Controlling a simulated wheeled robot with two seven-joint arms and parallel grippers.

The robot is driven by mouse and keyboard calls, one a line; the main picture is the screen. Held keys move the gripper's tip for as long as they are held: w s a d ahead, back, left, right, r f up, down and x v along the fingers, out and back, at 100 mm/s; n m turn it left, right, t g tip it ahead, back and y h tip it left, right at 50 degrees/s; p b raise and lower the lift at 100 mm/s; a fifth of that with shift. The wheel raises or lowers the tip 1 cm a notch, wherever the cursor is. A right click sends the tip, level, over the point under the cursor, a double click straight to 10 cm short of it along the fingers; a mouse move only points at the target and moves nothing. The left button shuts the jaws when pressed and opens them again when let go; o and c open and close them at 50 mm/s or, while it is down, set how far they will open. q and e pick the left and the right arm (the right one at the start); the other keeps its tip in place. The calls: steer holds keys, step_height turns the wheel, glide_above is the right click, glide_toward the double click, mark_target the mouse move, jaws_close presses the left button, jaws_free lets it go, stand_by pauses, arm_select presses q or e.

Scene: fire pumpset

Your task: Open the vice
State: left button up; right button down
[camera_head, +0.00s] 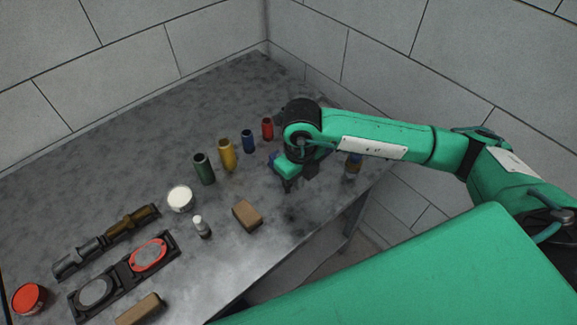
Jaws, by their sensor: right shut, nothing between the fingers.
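My right arm reaches in from the right, and its wrist is over the far right part of the grey table (120,150). My right gripper (311,167) points down below the wrist and is dark and small; its fingers look shut, with nothing seen between them. A green, blocky thing (287,171) that may be the vice sits right by the gripper at the table's right side, partly hidden by my wrist. I cannot tell whether the gripper touches it, and the state of its jaws is not visible. My left gripper is not in view.
Green (204,168), yellow (227,154), blue (248,141) and red (267,128) cylinders stand left of the gripper. A brown block (247,215), a small white bottle (202,227) and a white-topped tin (180,198) are nearer. A bottle (352,166) stands right of the wrist. Walls close the back.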

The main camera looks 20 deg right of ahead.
steer(key=shift+s+a, duration=0.2)
steer(key=shift+a, duration=0.3)
steer(key=shift+w+a, duration=0.15)
steer(key=shift+a, duration=0.8)
steer(key=shift+w+a+b, duration=0.35)
steer(key=shift+a+b, duration=0.2)
steer(key=shift+a, duration=0.35)
